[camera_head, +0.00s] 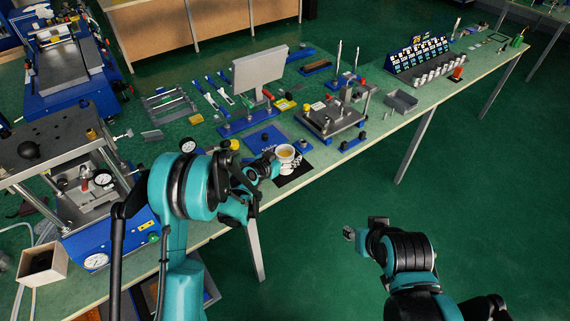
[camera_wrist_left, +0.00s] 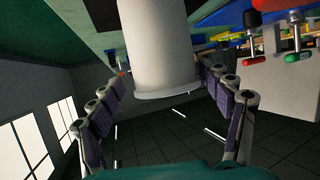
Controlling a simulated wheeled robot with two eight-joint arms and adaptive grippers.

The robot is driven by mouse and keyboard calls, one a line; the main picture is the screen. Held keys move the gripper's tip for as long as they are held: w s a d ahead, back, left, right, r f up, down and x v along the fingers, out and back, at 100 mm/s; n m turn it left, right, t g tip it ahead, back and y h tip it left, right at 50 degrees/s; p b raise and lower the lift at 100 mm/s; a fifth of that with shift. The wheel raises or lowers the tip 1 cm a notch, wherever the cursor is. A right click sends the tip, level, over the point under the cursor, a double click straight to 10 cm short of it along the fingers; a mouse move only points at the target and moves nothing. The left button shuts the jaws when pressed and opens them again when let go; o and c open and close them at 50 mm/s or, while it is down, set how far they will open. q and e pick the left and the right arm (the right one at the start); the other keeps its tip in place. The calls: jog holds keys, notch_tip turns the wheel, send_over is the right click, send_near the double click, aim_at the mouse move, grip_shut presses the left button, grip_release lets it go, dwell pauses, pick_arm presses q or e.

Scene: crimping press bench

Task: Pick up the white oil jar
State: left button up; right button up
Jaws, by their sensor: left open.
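The white oil jar (camera_head: 286,153), with yellowish contents at its open top, stands upright on a black mat (camera_head: 296,175) near the bench's front edge. My left gripper (camera_head: 272,166) is at the jar's left side, low and close to it. In the left wrist view the white jar (camera_wrist_left: 158,45) fills the upper middle, between the two spread fingers of the left gripper (camera_wrist_left: 166,82). The fingers are open, and I cannot tell whether they touch the jar. My right gripper (camera_head: 361,230) is off the bench over the green floor; its fingers are too small to read.
A blue plate (camera_head: 262,138) and a metal fixture (camera_head: 331,117) stand behind the jar. A grey press (camera_head: 85,190) is at the left. The floor at right is clear.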

aim_at(289, 150)
pick_arm(q)
jog(key=x, duration=0.2)
jog(key=b+x, duration=0.1)
jog(key=x, duration=0.1)
jog(key=shift+w+a+f, duration=0.15)
jog(key=shift+a, duration=0.15)
jog(key=shift+w+d+b, duration=0.25)
jog(key=shift+w+b, duration=0.05)
jog(key=shift+w, duration=0.05)
jog(key=c, duration=1.5)
jog(key=shift+c, duration=0.2)
